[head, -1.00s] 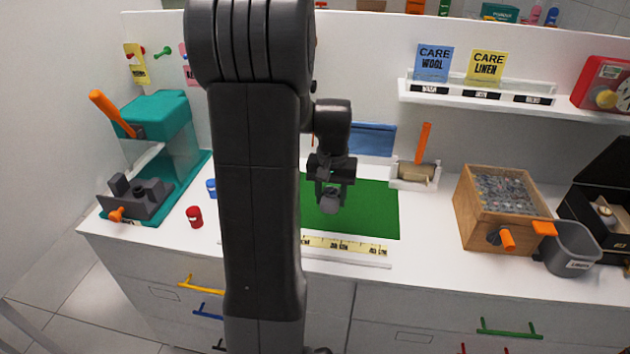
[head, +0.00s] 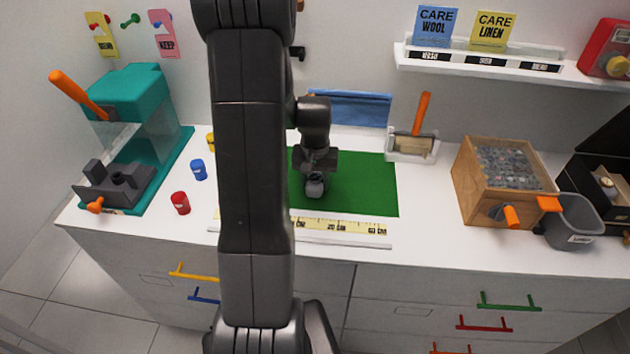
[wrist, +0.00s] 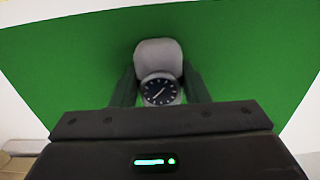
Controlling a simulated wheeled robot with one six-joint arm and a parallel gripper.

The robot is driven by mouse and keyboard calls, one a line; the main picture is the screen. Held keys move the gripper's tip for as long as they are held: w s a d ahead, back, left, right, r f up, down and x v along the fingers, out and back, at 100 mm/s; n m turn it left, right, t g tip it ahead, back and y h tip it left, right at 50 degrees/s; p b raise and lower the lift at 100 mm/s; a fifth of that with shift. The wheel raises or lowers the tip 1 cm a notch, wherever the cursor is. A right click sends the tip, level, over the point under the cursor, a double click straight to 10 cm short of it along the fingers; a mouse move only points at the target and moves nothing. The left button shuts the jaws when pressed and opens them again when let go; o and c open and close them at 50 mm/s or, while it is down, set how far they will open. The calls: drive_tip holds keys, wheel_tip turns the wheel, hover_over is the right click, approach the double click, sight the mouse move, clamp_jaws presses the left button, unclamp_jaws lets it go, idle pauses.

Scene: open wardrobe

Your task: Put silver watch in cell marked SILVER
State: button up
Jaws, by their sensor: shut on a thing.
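My gripper (head: 315,180) is over the green mat (head: 365,185) on the counter, pointing down. In the wrist view, my gripper (wrist: 160,92) has its two fingers on either side of a watch (wrist: 160,91) with a dark dial and a grey-silver body, and is shut on it. A pale grey rounded part shows just beyond the dial. In the head view the watch (head: 315,190) is a small grey shape at the fingertips. I cannot tell whether it touches the mat. A black box (head: 600,190) at the right edge holds another watch (head: 607,186). No cell marked SILVER is readable.
A yellow ruler (head: 340,226) lies in front of the mat. A wooden box with an orange handle (head: 500,180) and a grey bin (head: 573,220) stand right. A teal machine (head: 135,100) and small red (head: 180,202) and blue (head: 198,169) pots stand left.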

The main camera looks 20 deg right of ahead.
drive_tip(key=shift+f, duration=0.35)
drive_tip(key=shift+f, duration=0.15)
drive_tip(key=o, duration=1)
